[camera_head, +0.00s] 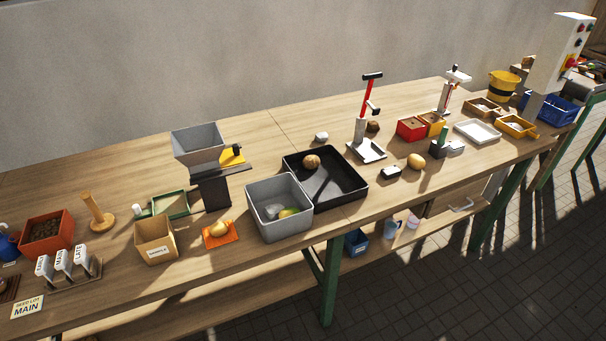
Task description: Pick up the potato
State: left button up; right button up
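Several potato-like things lie on the long wooden bench. A brown potato (312,161) rests in the back part of the black tray (350,201). A yellowish potato (416,161) lies on the bare bench right of that tray. Another yellowish potato (219,228) sits on a small orange tray (209,242). A green-yellow lump (288,213) and a greyish one lie in the grey bin (283,232). A small dark brown lump (373,126) is partly behind the red-handled stand. I cannot tell which potato the task means. Neither gripper is in view.
The grey bin stands against the black tray's left side. A grey hopper (197,141), a cardboard box (156,243) and a red-handled stand (360,130) rise from the bench (110,300). Red and yellow boxes crowd the right. Tiled floor (420,290) lies open in front.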

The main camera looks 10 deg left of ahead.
aim_at(311, 162)
jog(key=u, duration=3.35)
jog(key=z, duration=3.15)
jog(key=i+z, duration=0.5)
jog(key=z, duration=0.25)
